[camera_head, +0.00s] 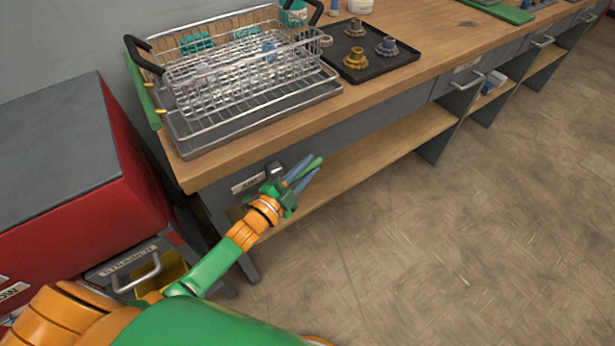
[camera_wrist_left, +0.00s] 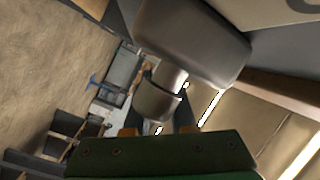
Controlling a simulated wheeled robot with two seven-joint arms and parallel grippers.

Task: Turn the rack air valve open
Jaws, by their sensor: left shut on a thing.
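The exact contact between fingers and valve is partly hidden in both views. My right gripper is out of view.
A wire rack (camera_head: 235,75) on a metal tray stands on the wooden bench (camera_head: 440,55), above the valve. A black tray (camera_head: 392,65) with several metal parts lies beside it. A red cabinet (camera_head: 70,245) stands at the left. The floor (camera_head: 450,230) at the right is clear.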

